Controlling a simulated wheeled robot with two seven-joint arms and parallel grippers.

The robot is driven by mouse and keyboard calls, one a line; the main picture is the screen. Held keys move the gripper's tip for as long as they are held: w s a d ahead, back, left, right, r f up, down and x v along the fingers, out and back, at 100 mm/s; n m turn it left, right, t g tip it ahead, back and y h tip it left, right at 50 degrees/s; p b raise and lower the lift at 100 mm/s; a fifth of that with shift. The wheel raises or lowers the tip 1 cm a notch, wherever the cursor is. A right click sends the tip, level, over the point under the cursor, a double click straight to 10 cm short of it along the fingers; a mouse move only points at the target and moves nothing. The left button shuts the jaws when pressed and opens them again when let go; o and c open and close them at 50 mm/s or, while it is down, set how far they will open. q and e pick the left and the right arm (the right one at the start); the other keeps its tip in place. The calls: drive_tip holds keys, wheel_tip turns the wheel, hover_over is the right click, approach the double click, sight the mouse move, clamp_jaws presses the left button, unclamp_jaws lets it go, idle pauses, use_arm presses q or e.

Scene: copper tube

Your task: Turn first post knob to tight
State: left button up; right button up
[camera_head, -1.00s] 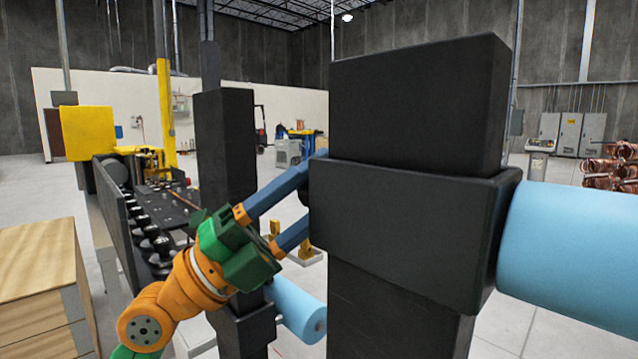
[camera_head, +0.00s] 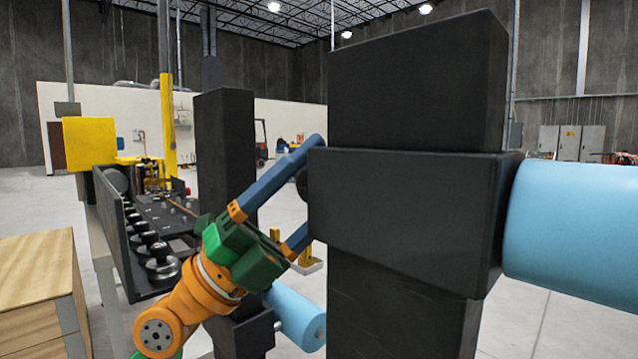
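The near black post (camera_head: 415,95) stands upright at centre right, with a thick black collar (camera_head: 400,205) around it. A small dark round part, apparently the knob (camera_head: 302,184), shows at the collar's left edge; most of it is hidden behind the collar. My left gripper (camera_head: 310,188), with a green body and blue fingers, comes in from the lower left. Its fingers are spread, one above and one below the knob, and their tips meet or pass behind the collar's edge. I cannot tell whether they touch the knob. My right gripper is not in view.
A light blue roll (camera_head: 575,230) sticks out right of the collar. A second black post (camera_head: 225,145) stands behind my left gripper, with another blue roll (camera_head: 300,318) low beside it. A black machine bed with rollers (camera_head: 150,250) and a wooden box (camera_head: 35,270) are at left.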

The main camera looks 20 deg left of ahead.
sight(303, 199)
use_arm(q)
drive_tip(key=b+v, duration=0.5)
drive_tip(key=v, duration=0.2)
drive_tip(key=shift+a+f, duration=0.1)
drive_tip(key=shift+f, duration=0.05)
